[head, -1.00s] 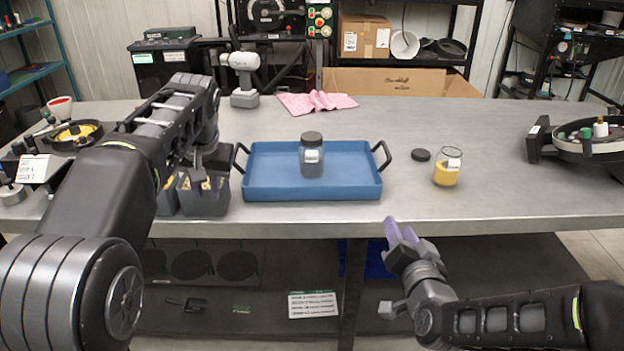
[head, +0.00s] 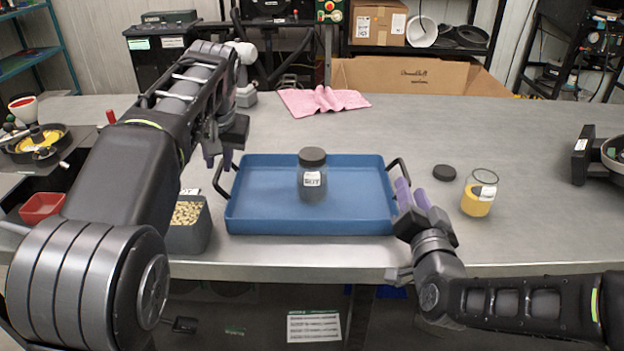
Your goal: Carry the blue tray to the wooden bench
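The blue tray (head: 260,215) lies flat on the grey metal table, with a black handle at each short side. A dark jar (head: 312,178) with a black lid and a white label stands upright in it. My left gripper (head: 218,160) is at the tray's left handle (head: 222,184), its two fingers apart and pointing down. My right gripper (head: 413,195) is beside the tray's right side, just in front of the right handle (head: 401,170), its fingers apart. I cannot tell whether either gripper touches a handle. No wooden bench is recognisable in view.
A glass jar with yellow contents (head: 478,196) and a black lid (head: 444,173) stand right of the tray. A grain-filled bin (head: 188,230) is close at its front left. A pink cloth (head: 322,101) lies behind. The table (head: 520,130) has bare room at the right rear.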

